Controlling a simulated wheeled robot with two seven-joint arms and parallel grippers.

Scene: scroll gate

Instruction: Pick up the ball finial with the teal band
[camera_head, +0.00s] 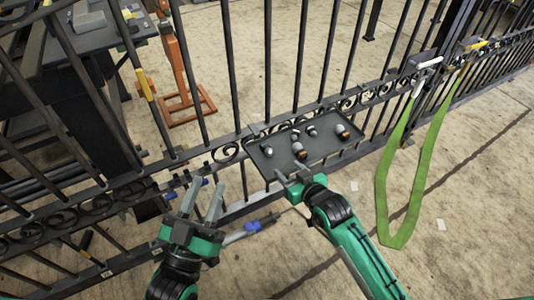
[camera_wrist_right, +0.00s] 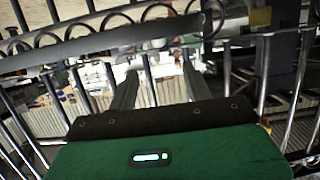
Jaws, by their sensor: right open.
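Several small finials lie on a dark tray (camera_head: 322,148) fixed against the gate. They include a pale-topped finial (camera_head: 268,152) at the left, a finial with an orange part (camera_head: 299,150) near the middle and another (camera_head: 342,131) at the right. They are too small for me to make out a teal band on any of them. My right gripper (camera_head: 288,177) is open and empty, just in front of the tray's near left edge. Its fingers also show in the right wrist view (camera_wrist_right: 160,88), with gate bars beyond. My left gripper (camera_head: 206,190) is open and empty, left of the tray.
The black scroll gate (camera_head: 229,152) runs across behind the tray, with upright bars close to both grippers. A green strap (camera_head: 383,190) hangs from the gate at the right. A blue-and-grey tool (camera_head: 252,226) is near my left gripper. An orange stand (camera_head: 180,75) is behind the gate.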

